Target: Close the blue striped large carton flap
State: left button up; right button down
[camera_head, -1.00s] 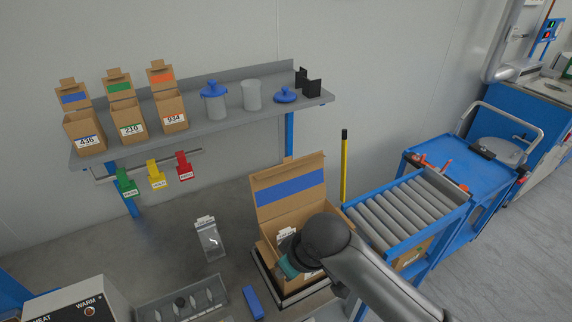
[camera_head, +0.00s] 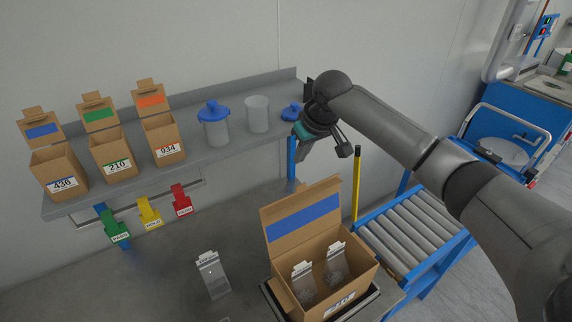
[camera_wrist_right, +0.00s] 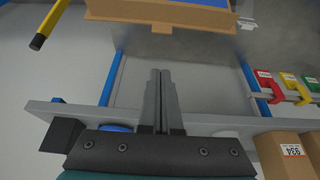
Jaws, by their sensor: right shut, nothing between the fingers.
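The large carton (camera_head: 345,285) stands open on the bench in the head view. Its flap (camera_head: 290,238) with the blue stripe (camera_head: 303,218) stands up at the back, tilted slightly backward. Two clear labelled bags (camera_head: 336,265) are inside the carton. My right gripper (camera_head: 343,150) is up behind and above the flap, near the shelf's right end, apart from the carton. In the right wrist view its fingers (camera_wrist_right: 160,75) are together and empty, and the flap's brown edge with some blue (camera_wrist_right: 165,12) shows at the top. My left gripper is not in view.
The shelf (camera_head: 235,125) holds small cartons, jars and a black holder. A yellow post (camera_head: 356,185) and roller conveyor (camera_head: 410,235) stand right of the carton. Another clear bag (camera_head: 212,275) is on the bench at left. Coloured tags (camera_head: 150,211) hang below the shelf.

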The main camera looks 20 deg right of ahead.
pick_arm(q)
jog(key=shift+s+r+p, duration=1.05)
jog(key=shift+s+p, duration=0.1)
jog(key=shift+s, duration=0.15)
pick_arm(e)
notch_tip(320, 180, down, 8)
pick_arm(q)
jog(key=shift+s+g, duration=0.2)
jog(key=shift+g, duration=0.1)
pick_arm(e)
jog(key=shift+w, duration=0.1)
